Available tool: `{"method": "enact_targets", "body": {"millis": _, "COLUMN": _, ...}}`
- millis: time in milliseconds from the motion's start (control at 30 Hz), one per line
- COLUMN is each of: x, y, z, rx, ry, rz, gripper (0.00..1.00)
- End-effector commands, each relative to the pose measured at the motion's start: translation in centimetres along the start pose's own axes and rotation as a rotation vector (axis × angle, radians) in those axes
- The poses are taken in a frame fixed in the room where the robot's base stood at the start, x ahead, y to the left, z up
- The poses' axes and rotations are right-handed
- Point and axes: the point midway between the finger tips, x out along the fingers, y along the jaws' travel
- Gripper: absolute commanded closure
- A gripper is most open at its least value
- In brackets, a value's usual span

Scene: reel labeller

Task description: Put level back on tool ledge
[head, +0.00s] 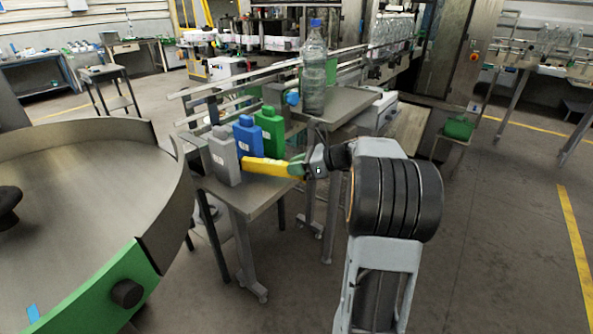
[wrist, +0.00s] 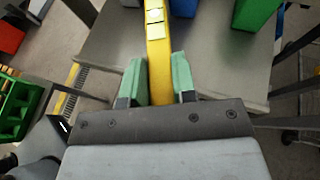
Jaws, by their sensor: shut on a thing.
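The level is a long yellow bar (head: 268,167) in the head view. My gripper (head: 297,167) is shut on its right end and holds it roughly flat, pointing left across the front of a small grey table (head: 250,203). In the wrist view the yellow level (wrist: 157,60) stands between the green fingertips (wrist: 160,82) and runs out of the top of the picture. The table top shows beneath it there. I cannot tell whether the level touches the table. I cannot make out which surface is the tool ledge.
A grey bottle (head: 224,158), a blue bottle (head: 247,138) and a green bottle (head: 269,129) stand in a row behind the level. A tall clear bottle (head: 313,75) stands on a higher table. A round metal turntable (head: 85,190) is at left. Floor at right is open.

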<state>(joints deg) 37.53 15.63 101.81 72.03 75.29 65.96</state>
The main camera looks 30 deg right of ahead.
Motion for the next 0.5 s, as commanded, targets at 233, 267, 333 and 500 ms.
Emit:
{"method": "enact_targets", "body": {"millis": 233, "x": 0.48, "y": 0.01, "z": -1.14, "rx": -0.001, "ry": -0.002, "rz": 0.0, "gripper": 1.0}}
{"method": "enact_targets", "body": {"millis": 267, "x": 0.48, "y": 0.01, "z": -1.13, "rx": -0.001, "ry": -0.002, "rz": 0.0, "gripper": 1.0}}
{"method": "enact_targets", "body": {"millis": 333, "x": 0.47, "y": 0.01, "z": -1.11, "rx": -0.001, "ry": -0.002, "rz": 0.0, "gripper": 1.0}}
{"method": "enact_targets", "body": {"millis": 500, "x": 0.53, "y": 0.01, "z": -1.25, "rx": 0.0, "ry": -0.001, "rz": 0.0, "gripper": 1.0}}
